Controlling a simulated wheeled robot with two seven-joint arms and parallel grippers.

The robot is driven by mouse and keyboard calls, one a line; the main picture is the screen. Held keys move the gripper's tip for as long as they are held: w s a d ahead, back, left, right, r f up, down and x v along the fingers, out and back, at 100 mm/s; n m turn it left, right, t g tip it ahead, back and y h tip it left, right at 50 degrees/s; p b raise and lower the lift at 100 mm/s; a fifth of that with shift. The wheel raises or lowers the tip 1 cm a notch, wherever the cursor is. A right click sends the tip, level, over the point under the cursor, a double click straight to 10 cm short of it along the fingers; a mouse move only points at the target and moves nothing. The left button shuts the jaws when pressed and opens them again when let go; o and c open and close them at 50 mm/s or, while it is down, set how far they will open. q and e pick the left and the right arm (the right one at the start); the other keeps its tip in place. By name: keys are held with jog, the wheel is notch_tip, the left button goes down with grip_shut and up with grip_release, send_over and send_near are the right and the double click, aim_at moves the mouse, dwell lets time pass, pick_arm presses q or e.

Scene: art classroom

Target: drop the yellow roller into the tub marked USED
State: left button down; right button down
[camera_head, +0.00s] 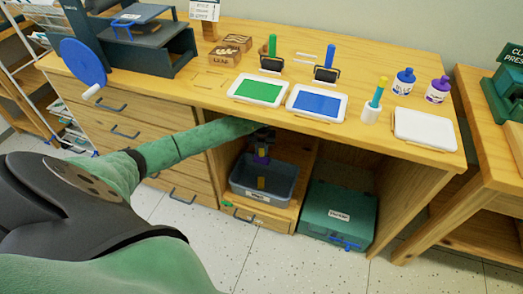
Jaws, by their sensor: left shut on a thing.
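My left arm reaches in under the worktop, and my left gripper (262,157) hangs above a grey tub (246,188) in the open bay. The gripper is small and in shade. It is shut on the yellow roller (261,183), of which a short yellow piece shows below the fingers, within the tub's outline. I cannot tell whether the roller touches the tub's floor, and its other parts are hidden or too dark. The tub has a small white label on its front, too small to read. My right gripper is out of view.
A teal box (335,210) stands right of the tub. The worktop edge is close above my left forearm. On top are a green ink tray (258,90), a blue one (316,103), green-handled and blue-handled rollers, a white cup (370,112) and bottles. The floor in front is clear.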

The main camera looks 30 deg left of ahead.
aim_at(261, 158)
pick_arm(q)
jog(key=shift+f+b, duration=1.85)
jog(key=shift+f, duration=0.85)
jog(key=c, duration=1.1)
grip_release()
jog(key=shift+c, duration=0.2)
notch_tip(261, 158, up, 8)
jog(key=shift+f, duration=0.1)
jog(key=shift+r+p, duration=0.9)
jog(key=shift+r, duration=0.1)
